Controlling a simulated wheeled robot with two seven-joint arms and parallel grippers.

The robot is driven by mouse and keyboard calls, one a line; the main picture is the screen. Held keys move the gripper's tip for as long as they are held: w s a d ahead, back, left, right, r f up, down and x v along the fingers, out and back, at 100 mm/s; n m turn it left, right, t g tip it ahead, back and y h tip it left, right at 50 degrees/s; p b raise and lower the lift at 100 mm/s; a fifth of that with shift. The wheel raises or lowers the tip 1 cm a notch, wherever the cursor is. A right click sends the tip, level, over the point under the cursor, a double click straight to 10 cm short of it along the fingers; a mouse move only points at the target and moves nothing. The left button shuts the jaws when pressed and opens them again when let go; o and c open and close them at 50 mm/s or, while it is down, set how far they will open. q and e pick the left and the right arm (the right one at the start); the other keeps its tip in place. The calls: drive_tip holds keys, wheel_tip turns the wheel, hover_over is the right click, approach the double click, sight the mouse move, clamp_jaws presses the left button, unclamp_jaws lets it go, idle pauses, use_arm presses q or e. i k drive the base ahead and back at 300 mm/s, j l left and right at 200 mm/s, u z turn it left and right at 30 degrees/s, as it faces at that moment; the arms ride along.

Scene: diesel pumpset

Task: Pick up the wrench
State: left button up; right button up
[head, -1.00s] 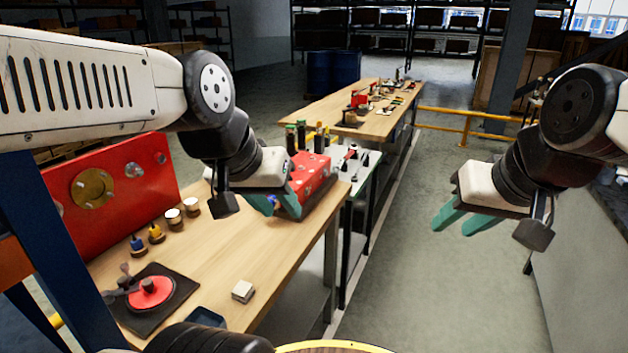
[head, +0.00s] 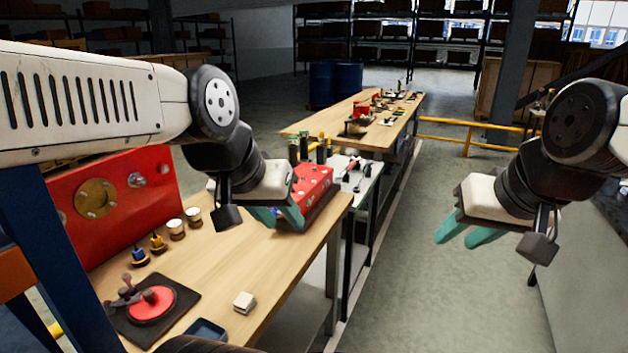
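I cannot clearly make out a wrench in the head view. Small dark and red-handled tools (head: 352,172) lie on the grey-white surface beyond the near workbench, too small to name surely. My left gripper (head: 276,217) hangs over the bench's right part, in front of a red box (head: 316,188). Its teal fingers are apart with nothing visible between them; whether they touch the box is unclear. My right gripper (head: 464,233) is over the open floor at the right, with its teal fingers apart and empty.
The wooden workbench (head: 228,262) holds a red panel (head: 125,205), a black mat with a red disc (head: 151,306), small cups (head: 177,229) and a pale block (head: 244,302). A second bench (head: 380,127) stands behind. The floor (head: 400,290) right of the bench is clear.

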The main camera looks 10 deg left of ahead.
sight(362, 178)
drive_tip(key=i+l+u, duration=0.2)
drive_tip(key=i+l, duration=0.2)
drive_tip(key=i, duration=0.45)
drive_tip(key=i+l+u, duration=0.2)
drive_tip(key=i+l, duration=0.35)
drive_tip(key=i, duration=0.25)
drive_tip(key=i+l+u, duration=0.2)
drive_tip(key=i+l, duration=0.5)
drive_tip(key=i, duration=0.1)
